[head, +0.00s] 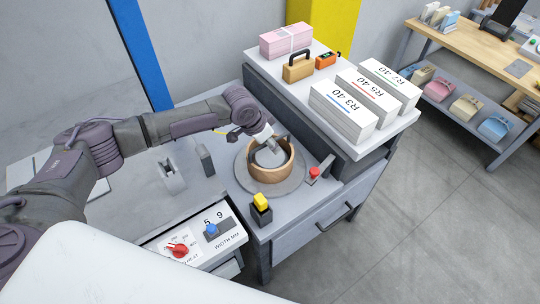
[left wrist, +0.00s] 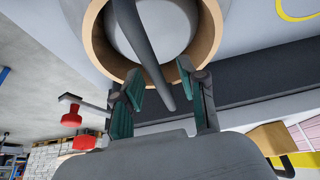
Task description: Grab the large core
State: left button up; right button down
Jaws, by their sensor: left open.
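The large core, a tan ring-shaped tube (head: 271,175), stands on a round grey plate (head: 243,180) on the bench in the head view. My left gripper (head: 274,148) reaches over it from the left and points down at its opening. In the left wrist view the core's rim (left wrist: 208,35) fills the top, with a grey cylinder inside. The two green-padded fingers of my left gripper (left wrist: 157,75) are apart close to the core's near edge, and a dark bar passes between them. I cannot tell whether they touch the core. My right gripper is not in view.
A red knob (head: 314,172) on a small lever stands right of the plate, and a yellow-topped black block (head: 261,203) in front. Small grey blocks (head: 205,160) stand left. A raised shelf behind holds labelled paper stacks (head: 343,110) and a tan padlock-shaped block (head: 298,69).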

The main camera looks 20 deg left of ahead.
pick_arm(q)
jog(key=shift+f, duration=0.25)
dwell(0.5)
grip_shut()
